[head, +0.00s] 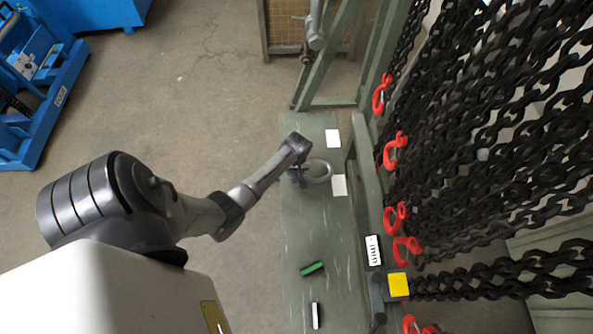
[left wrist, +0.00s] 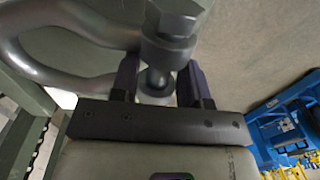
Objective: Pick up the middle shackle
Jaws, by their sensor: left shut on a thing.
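The grey metal shackle (head: 320,171), a curved bow with a pin, is at my left gripper (head: 298,176) in the head view, over the green bench (head: 330,235). In the left wrist view, the shackle's bow (left wrist: 60,68) extends to the left and its hex bolt head (left wrist: 180,15) is at the top. The two dark fingers of my left gripper (left wrist: 158,84) are shut on the pin end of the shackle. I cannot tell whether the shackle touches the bench. My right gripper is not in view.
Black chains with red hooks (head: 396,150) hang along the right. White labels (head: 339,185), a green-black item (head: 312,268) and a yellow block (head: 398,284) are on or beside the bench. A grey metal part (head: 314,35) is at the top. Blue equipment (head: 45,80) stands upper left.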

